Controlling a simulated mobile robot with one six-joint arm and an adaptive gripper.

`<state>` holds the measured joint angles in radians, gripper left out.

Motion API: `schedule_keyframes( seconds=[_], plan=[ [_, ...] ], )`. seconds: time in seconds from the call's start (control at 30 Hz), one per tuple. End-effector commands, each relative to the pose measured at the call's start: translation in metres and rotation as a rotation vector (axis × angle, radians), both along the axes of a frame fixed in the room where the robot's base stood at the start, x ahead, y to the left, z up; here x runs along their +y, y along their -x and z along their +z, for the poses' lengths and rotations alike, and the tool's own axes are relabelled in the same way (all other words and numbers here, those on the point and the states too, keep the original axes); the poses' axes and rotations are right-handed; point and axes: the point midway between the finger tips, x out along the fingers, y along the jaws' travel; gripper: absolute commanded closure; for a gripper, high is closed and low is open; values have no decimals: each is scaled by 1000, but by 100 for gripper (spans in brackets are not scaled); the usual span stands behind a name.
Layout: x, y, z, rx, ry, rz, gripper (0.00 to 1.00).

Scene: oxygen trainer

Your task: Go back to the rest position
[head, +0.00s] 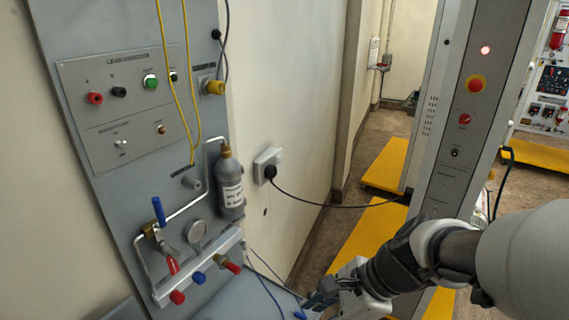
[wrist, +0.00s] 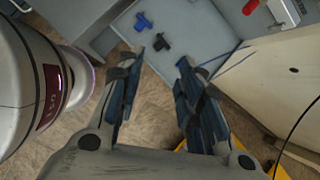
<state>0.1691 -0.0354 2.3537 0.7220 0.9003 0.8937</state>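My gripper (head: 318,300) is low in the head view, right of the trainer panel's foot and partly cut off by the bottom edge. In the wrist view my gripper (wrist: 160,64) is open, its two dark blue-grey fingers apart with nothing between them. The grey trainer panel (head: 110,195) stands at the left with a small grey gas bottle (head: 230,190), a gauge (head: 197,231) and red and blue valve handles. My gripper appears apart from these parts. The rest position itself is not marked in view.
A blue fitting (wrist: 142,22) and a darker one (wrist: 161,43) lie on a grey surface (wrist: 195,20) beyond the fingers. A black cable runs from a wall socket (head: 267,165) to a grey cabinet (head: 470,130) near my arm. Yellow floor plates (head: 388,164) lie behind.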

Motion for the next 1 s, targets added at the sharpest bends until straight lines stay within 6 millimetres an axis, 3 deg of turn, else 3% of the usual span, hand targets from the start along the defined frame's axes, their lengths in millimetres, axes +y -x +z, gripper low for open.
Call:
schedule_keyframes(
  seconds=[0.03,0.2,0.4,0.5,0.67,1.0],
  plan=[
    [-2,16,14,-99,79,150,66],
    [-24,63,40,-365,365,665,66],
    [-57,97,61,-551,676,1147,66],
    [-68,106,67,-586,775,1291,66],
    [-77,111,71,-602,841,1385,66],
    [-77,110,71,-601,842,1387,66]
  ],
)
